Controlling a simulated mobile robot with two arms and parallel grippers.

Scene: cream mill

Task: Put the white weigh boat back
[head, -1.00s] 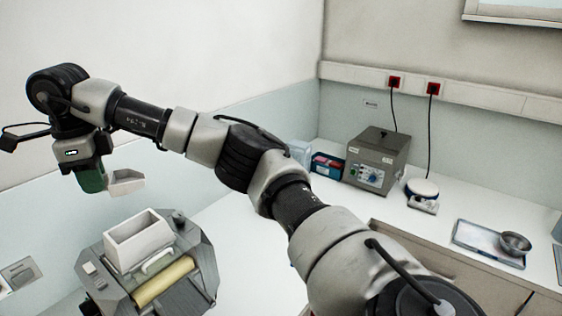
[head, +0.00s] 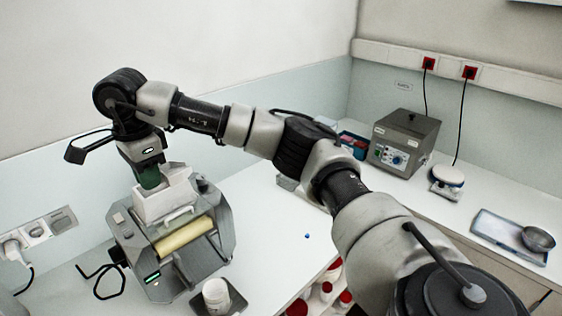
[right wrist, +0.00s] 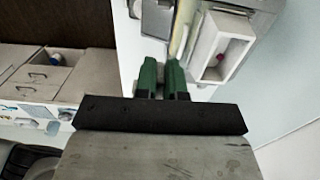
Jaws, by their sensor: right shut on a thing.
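My right gripper (head: 150,182) points down over the white hopper (head: 146,208) of the grey mill (head: 190,262). It is shut on the white weigh boat (head: 177,173), of which only a pale part shows beside the green fingers, at the hopper's mouth. I cannot tell whether the boat touches the hopper. In the right wrist view the green fingers (right wrist: 163,78) are close together beside the hopper (right wrist: 205,48), which has a small reddish thing inside; the boat is not clear there. My left gripper is not in view.
A white jar (head: 216,294) stands on a dark plate in front of the mill. Red-capped jars (head: 343,299) sit below the counter edge. A control box (head: 404,141), a small balance (head: 446,176) and a tray (head: 490,228) with a metal bowl (head: 538,239) stand right. Middle counter is mostly clear.

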